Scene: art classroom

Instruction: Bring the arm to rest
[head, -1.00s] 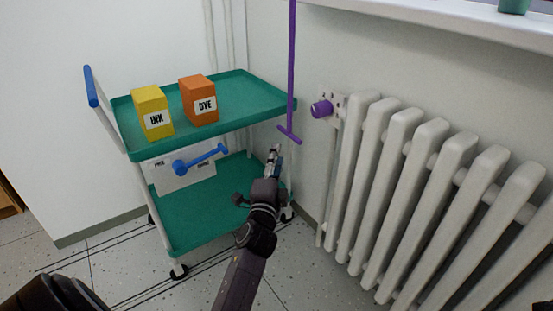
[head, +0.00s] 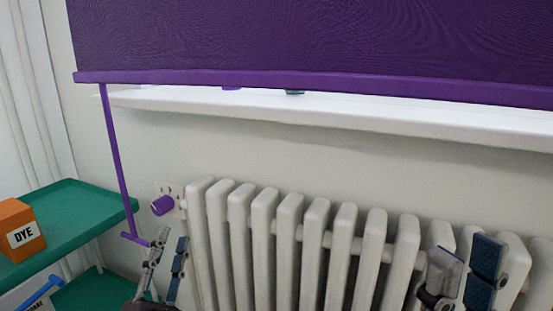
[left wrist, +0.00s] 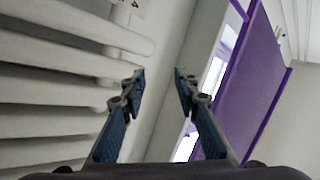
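My left gripper (head: 171,242) is at the lower left of the head view, in front of the radiator's left end. Its two fingers are apart with nothing between them. The left wrist view shows the same open, empty fingers (left wrist: 160,74). My right gripper (head: 465,250) is at the lower right of the head view, in front of the radiator's right part. Its fingers are also apart and empty. The purple pull rod (head: 114,160) hangs just left of my left gripper; I cannot tell whether they touch.
A white radiator (head: 290,235) with a purple knob (head: 162,205) runs along the wall. Above are a window sill (head: 330,115) and a lowered purple blind (head: 310,45). A green cart (head: 85,210) with an orange DYE box (head: 20,230) stands at left.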

